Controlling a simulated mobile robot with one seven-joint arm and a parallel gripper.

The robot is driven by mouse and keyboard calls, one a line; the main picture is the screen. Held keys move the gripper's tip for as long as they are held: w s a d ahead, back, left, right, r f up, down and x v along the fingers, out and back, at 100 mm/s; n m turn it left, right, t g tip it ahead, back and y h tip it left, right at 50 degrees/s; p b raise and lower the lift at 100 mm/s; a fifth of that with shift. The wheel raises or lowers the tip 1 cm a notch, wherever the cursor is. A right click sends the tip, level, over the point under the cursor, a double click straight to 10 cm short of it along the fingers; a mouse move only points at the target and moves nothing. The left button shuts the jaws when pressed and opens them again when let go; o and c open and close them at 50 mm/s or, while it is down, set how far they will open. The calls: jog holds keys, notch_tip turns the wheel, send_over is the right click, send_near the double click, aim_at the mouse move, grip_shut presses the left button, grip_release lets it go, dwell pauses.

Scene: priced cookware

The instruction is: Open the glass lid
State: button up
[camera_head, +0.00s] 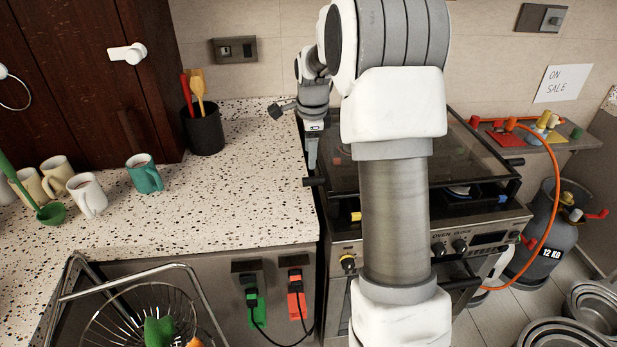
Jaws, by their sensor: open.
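The dark glass lid (470,150) lies over the cooktop of the stove, flat or nearly so. Burner parts show through and beneath its front edge. A black bar end (315,181) sticks out at the lid's front left corner. My gripper (311,165) points down just left of the lid, close above that bar end, and looks empty. Whether it touches the bar or the lid I cannot tell. My arm hides the middle of the lid and the stove front.
The speckled counter (255,190) left of the stove is clear near my gripper. A utensil holder (203,130) and a teal mug (145,174) stand farther left. An orange hose (556,190) runs to a gas cylinder (552,232) on the right.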

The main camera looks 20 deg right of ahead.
aim_at(309, 179)
jog(key=f, duration=0.3)
jog(key=w+f, duration=0.1)
jog(key=f, duration=0.2)
jog(key=w+f, duration=0.1)
jog(key=f, duration=0.3)
jog(key=shift+d, duration=0.3)
grip_shut()
dwell(0.9)
